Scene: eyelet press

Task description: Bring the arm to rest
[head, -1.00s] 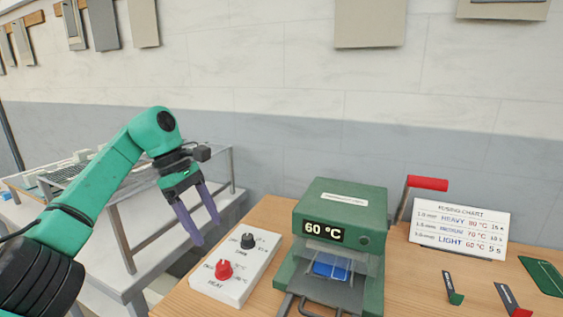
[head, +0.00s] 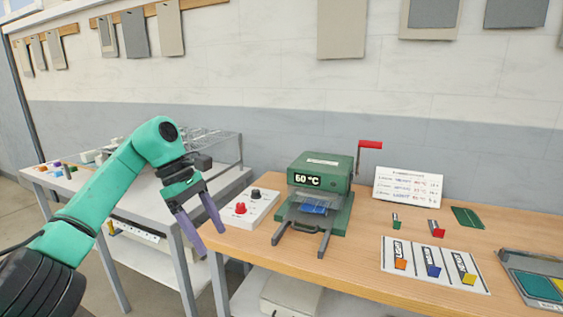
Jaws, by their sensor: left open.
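My left arm comes in from the left in the head view. Its gripper (head: 205,232) has two purple fingers pointing down, apart from each other with nothing between them. It hangs in front of the wooden table's left end, left of the white control box (head: 250,207) with a red and a dark knob. The green press (head: 322,176) stands to the right, its display reading 60 °C, with a blue piece (head: 314,209) inside its front opening. My right gripper is not in view.
A wooden table (head: 370,275) carries a chart sign (head: 408,187), small colored-tipped pieces and a white card (head: 433,265) with labelled swatches. A dark tray (head: 537,275) lies at the right. A white side table (head: 140,194) with a metal rack stands behind my left arm.

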